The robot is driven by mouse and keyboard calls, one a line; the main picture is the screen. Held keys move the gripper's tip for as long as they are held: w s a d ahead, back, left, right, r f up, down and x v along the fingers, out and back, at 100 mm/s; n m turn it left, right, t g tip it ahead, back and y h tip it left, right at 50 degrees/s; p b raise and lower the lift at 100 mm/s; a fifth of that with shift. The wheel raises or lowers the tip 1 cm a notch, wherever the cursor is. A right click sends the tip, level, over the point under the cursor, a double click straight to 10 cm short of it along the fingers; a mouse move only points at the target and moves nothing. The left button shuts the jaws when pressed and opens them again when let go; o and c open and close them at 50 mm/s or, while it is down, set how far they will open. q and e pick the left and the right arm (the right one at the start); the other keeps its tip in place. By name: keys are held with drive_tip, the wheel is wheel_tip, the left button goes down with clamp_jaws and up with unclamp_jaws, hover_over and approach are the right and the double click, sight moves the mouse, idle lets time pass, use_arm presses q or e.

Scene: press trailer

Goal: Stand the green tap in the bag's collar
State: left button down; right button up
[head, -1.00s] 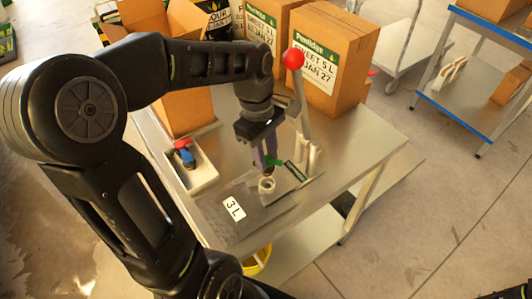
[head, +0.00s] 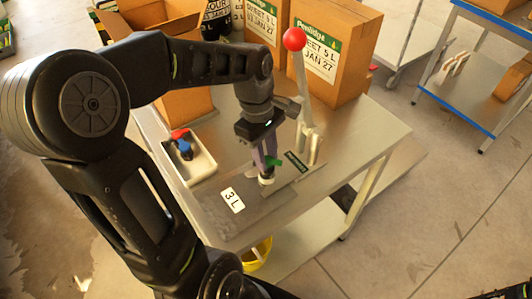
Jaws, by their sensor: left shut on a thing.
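The green tap (head: 274,161) is in my left gripper (head: 266,158), which is shut on it and points down. The pale collar (head: 266,181) of the dark grey bag (head: 262,208) is directly below. The tap's lower end is at the collar's mouth and covers its opening. I cannot tell whether it sits inside or just on top. The bag lies flat on the steel table with a white "3 L" label (head: 232,200). My right gripper is out of view.
A press lever with a red ball (head: 294,39) stands just right of my left gripper. A white tray (head: 203,167) holds red and blue taps (head: 182,146). Cardboard boxes (head: 338,60) stand at the back of the table (head: 350,140). A yellow bucket (head: 258,252) is below.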

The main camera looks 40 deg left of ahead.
use_arm(q)
drive_tip(key=shift+f+b, duration=0.3)
drive_tip(key=shift+f, duration=0.3)
idle(0.4)
drive_tip(key=c, duration=1)
unclamp_jaws()
drive_tip(key=shift+r, duration=0.1)
drive_tip(key=r, duration=0.5)
drive_tip(key=a+r, duration=0.1)
drive_tip(key=r, duration=0.1)
drive_tip(key=shift+a+r, duration=0.1)
drive_tip(key=shift+r, duration=0.2)
